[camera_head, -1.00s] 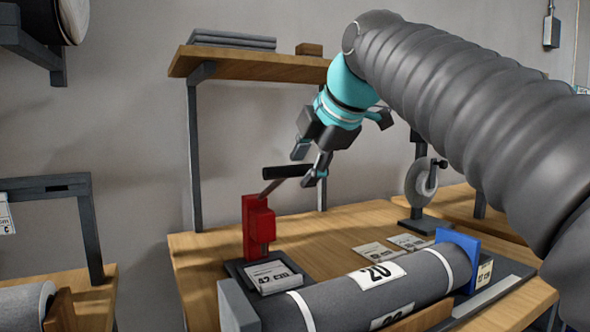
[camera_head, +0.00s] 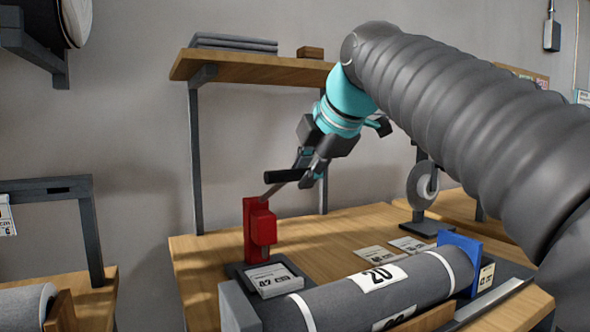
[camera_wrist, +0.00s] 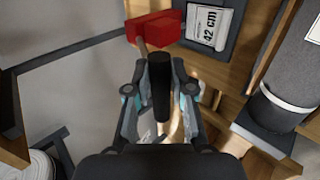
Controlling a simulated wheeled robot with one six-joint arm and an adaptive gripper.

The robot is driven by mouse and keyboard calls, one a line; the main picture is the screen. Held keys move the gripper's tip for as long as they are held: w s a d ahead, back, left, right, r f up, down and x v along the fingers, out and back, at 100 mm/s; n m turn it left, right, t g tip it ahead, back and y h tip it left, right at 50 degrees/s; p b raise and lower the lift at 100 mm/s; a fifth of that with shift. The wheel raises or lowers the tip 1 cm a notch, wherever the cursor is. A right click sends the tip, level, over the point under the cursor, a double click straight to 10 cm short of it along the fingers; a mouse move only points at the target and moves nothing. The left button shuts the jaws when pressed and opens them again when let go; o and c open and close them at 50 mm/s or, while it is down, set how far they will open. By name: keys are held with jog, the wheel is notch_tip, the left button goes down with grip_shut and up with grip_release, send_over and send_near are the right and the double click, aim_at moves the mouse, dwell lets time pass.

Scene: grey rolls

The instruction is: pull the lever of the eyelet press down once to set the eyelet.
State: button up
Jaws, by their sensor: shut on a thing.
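The eyelet press (camera_head: 258,228) is a red body on a dark base at the left of the workbench. Its lever (camera_head: 283,176), a metal bar with a black handle, rises from the top and slants up to the right. My gripper (camera_head: 308,172) is shut on the black handle. In the wrist view, the handle (camera_wrist: 160,85) lies between the two fingers and the red press (camera_wrist: 155,29) is just beyond. A label card (camera_head: 273,280) marked 42 cm lies on the base in front of the press. The eyelet itself cannot be made out.
A grey roll (camera_head: 350,295) labelled 20 lies in front, against a blue end plate (camera_head: 460,255). A shelf (camera_head: 255,72) is above and behind. A round-disc stand (camera_head: 422,188) is at the right. Bare bench (camera_head: 320,235) lies right of the press.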

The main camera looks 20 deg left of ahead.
jog(key=shift+s+d+f+b, duration=0.2)
jog(key=shift+d+f+b, duration=0.05)
jog(key=shift+f+b, duration=0.4)
jog(key=shift+f, duration=0.1)
jog(key=shift+s+d+f+b, duration=0.2)
jog(key=shift+d+f+b, duration=0.05)
jog(key=shift+f+b, duration=0.45)
jog(key=shift+s+d+f+b, duration=0.15)
jog(key=shift+f+b, duration=0.55)
jog(key=shift+f, duration=0.15)
